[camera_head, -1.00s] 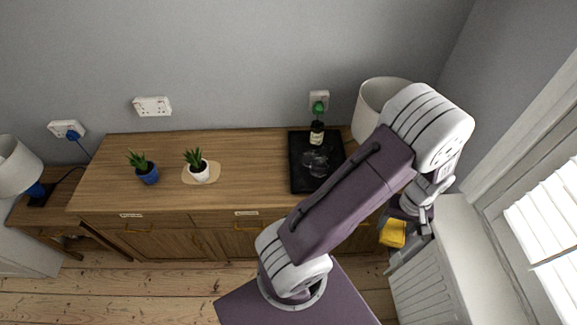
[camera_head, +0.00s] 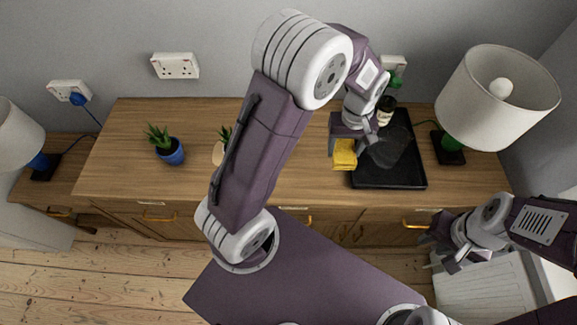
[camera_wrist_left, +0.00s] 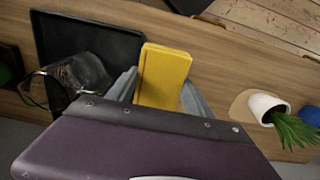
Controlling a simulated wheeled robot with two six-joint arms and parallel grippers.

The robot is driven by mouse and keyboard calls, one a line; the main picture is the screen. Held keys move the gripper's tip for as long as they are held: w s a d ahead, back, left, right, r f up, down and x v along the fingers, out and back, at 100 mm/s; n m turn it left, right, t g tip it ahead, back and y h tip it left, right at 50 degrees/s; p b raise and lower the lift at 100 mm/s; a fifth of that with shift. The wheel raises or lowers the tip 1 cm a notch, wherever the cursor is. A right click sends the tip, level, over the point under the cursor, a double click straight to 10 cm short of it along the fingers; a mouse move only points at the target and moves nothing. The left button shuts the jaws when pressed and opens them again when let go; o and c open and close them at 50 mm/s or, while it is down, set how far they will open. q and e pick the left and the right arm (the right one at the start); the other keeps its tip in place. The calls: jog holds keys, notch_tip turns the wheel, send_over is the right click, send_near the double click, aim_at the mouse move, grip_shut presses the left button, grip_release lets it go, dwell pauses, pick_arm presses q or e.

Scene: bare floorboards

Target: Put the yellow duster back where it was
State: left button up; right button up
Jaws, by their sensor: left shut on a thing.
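The yellow duster (camera_head: 345,155) is a small folded cloth held in my left gripper (camera_head: 358,137), above the sideboard top at the left edge of the black tray (camera_head: 420,180). In the left wrist view the duster (camera_wrist_left: 162,76) stands between the two grey fingers, which are shut on it. The tray (camera_wrist_left: 88,26) lies to its left there. My right gripper (camera_head: 445,255) is in front of the sideboard at the lower right; its fingers look apart, with nothing seen between them.
A blue-potted plant (camera_head: 171,153) stands at left; a white-potted plant (camera_wrist_left: 266,107) sits on a wooden board. Bare wood lies between board and tray.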

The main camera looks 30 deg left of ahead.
pick_arm(q)
jog(key=shift+d+f, duration=0.25)
jog(key=shift+d, duration=0.2)
send_over(302, 170)
notch_tip(302, 170, down, 7)
notch_tip(302, 170, down, 3)
jog(key=shift+d+f+b, duration=0.1)
jog(key=shift+b, duration=0.3)
jog(key=shift+w+f, duration=0.1)
jog(key=shift+f, duration=0.3)
jog(key=shift+f, duration=0.15)
jog(key=o, duration=1.3)
